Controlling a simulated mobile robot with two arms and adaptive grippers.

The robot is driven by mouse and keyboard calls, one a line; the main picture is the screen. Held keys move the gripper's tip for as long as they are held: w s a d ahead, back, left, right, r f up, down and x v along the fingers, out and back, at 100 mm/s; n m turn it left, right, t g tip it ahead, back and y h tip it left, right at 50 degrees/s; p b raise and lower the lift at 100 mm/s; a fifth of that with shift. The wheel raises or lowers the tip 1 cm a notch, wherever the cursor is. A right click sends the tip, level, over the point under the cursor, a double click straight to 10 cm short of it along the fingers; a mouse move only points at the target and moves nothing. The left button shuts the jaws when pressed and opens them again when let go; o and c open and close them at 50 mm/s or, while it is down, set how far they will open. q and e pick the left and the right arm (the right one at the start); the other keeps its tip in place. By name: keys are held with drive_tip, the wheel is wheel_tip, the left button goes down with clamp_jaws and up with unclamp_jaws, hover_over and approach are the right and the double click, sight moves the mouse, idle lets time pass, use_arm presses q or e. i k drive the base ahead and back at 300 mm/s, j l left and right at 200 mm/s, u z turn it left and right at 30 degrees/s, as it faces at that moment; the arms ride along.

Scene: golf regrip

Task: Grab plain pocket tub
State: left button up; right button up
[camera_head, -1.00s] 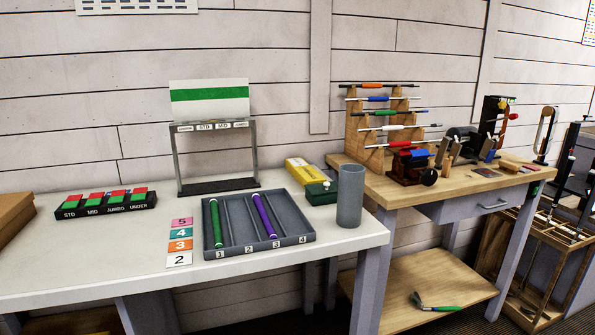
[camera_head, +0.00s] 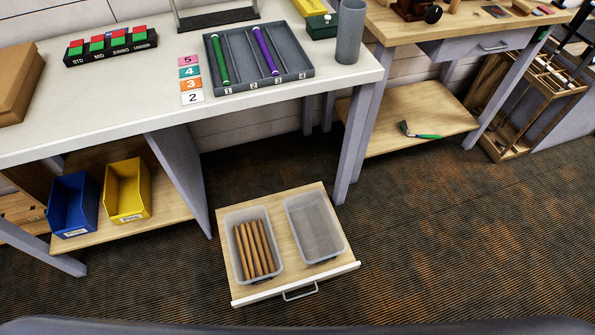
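Two clear plastic tubs sit side by side in an open wooden drawer low over the floor. The left tub (camera_head: 236,219) holds several brown sticks (camera_head: 257,249). The right tub (camera_head: 316,228) looks empty. No readable label shows on either tub, so I cannot tell which one is the plain pocket tub. Neither of my grippers is in view.
The drawer (camera_head: 243,290) has a metal handle (camera_head: 300,291) at its front. A blue bin (camera_head: 73,204) and a yellow bin (camera_head: 128,191) stand on a low shelf at left. The white table (camera_head: 130,97) holds a grey tray (camera_head: 290,79). Carpet (camera_head: 430,230) right of the drawer is clear.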

sight(319, 238)
drive_tip(key=k+l+u, duration=0.1)
drive_tip(key=k, duration=1.15)
